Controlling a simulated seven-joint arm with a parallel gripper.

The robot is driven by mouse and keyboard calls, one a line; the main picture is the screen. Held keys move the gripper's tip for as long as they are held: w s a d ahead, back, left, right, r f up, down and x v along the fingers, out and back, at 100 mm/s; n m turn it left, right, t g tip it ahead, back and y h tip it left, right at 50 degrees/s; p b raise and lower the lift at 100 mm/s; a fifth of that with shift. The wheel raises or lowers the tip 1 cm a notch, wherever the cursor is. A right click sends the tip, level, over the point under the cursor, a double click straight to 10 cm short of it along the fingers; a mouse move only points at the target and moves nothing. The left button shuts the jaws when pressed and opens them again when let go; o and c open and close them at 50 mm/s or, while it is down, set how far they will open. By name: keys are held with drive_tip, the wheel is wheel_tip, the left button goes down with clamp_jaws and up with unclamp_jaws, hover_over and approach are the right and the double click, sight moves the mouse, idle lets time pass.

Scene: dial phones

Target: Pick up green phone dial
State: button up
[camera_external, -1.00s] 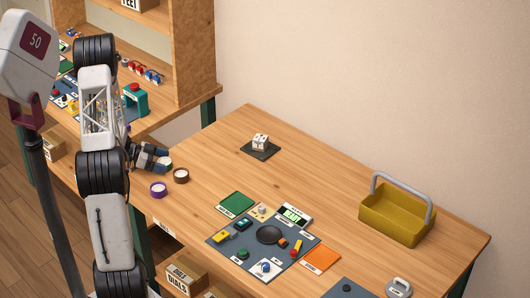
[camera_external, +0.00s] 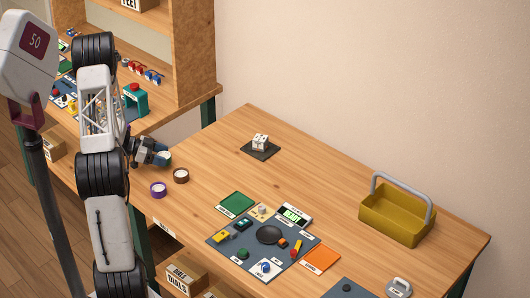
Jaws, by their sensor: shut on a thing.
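The green phone dial (camera_external: 164,158) is a small round piece with a pale top, at the left end of the wooden table. My gripper (camera_external: 157,155) is at it, shut on it, and partly hides it. I cannot tell whether the dial touches the table. A purple dial (camera_external: 158,190) and a brown dial (camera_external: 181,176) lie close by on the table, just in front of my gripper.
A dark panel (camera_external: 222,252) with several controls lies in the middle front of the table (camera_external: 215,150). A green square (camera_external: 237,204) and an orange square (camera_external: 321,258) adjoin it. A white block on a dark mat (camera_external: 248,152) is behind. A yellow basket (camera_external: 385,222) stands right.

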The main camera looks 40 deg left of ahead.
sight(161, 155)
wheel_tip(161, 155, up, 7)
drive_tip(key=shift+r, duration=0.15)
idle(0.4)
